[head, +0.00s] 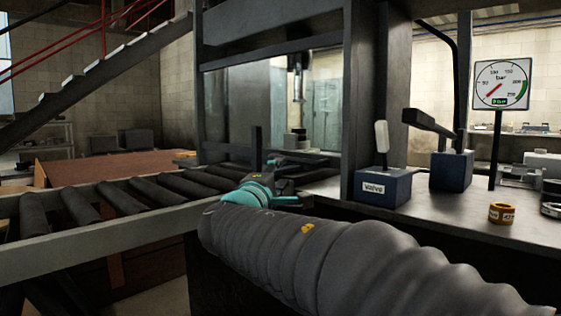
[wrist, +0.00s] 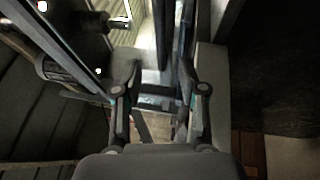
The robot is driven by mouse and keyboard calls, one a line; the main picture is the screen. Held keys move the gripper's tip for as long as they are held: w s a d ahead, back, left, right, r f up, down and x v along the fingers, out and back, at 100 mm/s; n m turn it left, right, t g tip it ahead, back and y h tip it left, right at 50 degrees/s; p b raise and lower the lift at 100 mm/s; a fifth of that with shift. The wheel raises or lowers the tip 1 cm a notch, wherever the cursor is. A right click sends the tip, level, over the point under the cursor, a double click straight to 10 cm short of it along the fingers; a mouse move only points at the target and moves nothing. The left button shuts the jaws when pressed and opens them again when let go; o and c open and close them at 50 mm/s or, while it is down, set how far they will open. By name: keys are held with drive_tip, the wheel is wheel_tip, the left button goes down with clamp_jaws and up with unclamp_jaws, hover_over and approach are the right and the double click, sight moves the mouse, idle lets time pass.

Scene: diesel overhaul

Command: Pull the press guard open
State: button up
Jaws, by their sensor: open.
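The press guard (head: 320,100) is a clear panel in the dark press frame in the head view. It looks closed across the opening, and the press ram shows behind it. A dark upright bar (head: 256,150), which may be the guard's handle, stands at its left side. My gripper (head: 285,178) is in front of the lower part of the guard, close to this bar, partly hidden by my arm. In the wrist view my gripper (wrist: 161,100) has its two fingers apart. Dark upright bars show beyond and between them; I cannot tell whether they touch.
A roller conveyor (head: 110,205) runs in from the left. On the bench right of the press post stand the valve block (head: 383,187), a lever block (head: 451,169), a pressure gauge (head: 502,85) and a brass ring (head: 502,213). A staircase (head: 90,85) is behind left.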

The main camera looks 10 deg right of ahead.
sight(292, 161)
drive_tip(key=x, duration=1)
drive_tip(key=shift+w, duration=0.25)
